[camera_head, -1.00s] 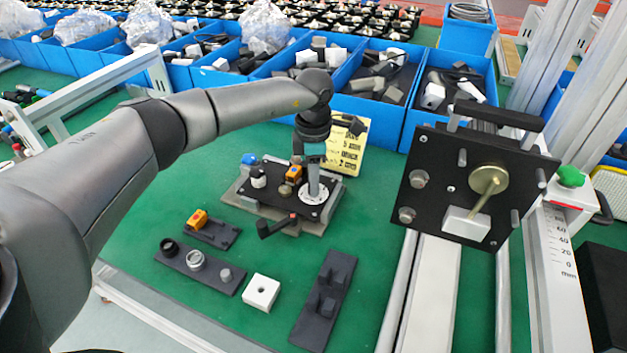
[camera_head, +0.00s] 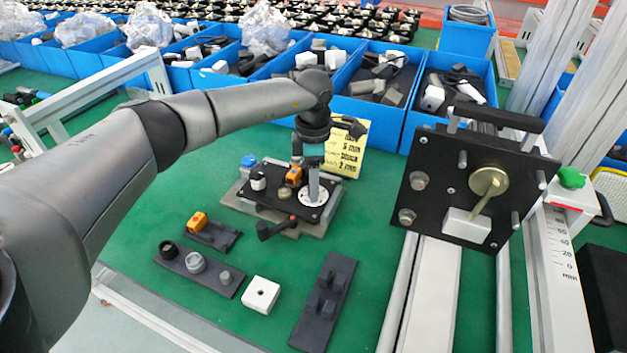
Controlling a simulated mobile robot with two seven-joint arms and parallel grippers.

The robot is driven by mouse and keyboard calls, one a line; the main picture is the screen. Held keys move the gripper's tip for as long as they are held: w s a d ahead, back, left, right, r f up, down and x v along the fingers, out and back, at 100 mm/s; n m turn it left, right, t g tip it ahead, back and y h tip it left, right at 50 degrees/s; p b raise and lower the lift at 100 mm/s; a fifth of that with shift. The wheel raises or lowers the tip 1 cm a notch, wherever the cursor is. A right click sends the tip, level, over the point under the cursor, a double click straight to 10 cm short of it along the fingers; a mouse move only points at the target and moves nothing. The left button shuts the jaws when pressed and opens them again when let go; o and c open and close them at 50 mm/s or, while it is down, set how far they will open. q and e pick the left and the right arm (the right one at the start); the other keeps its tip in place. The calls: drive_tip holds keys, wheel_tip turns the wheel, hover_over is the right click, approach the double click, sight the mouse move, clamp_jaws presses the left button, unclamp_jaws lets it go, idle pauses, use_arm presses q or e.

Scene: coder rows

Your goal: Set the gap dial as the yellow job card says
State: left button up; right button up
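The yellow job card (camera_head: 349,160) stands behind a black fixture plate (camera_head: 268,201). Its lettering is partly covered by my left wrist; I make out a "5 mm" line and a "2 mm" line, but not all the words. A white round dial (camera_head: 312,198) with dark marks sits at the right end of the plate. My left gripper (camera_head: 313,189) points straight down at the dial's centre. A grey upright part shows there, and I cannot tell fingers from knob, or whether they grip. The dial's setting is too small to read. My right gripper is not in view.
The plate also carries an orange switch (camera_head: 293,176), a white-and-black knob (camera_head: 258,181) and a black lever (camera_head: 272,228). Loose dark holders and a white block (camera_head: 261,295) lie in front. A black panel (camera_head: 471,188) stands at right. Blue bins (camera_head: 376,103) line the back.

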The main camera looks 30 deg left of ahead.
use_arm(q)
wheel_tip(320, 180, up, 15)
drive_tip(key=p, duration=0.1)
drive_tip(key=shift+p, duration=0.3)
idle(0.7)
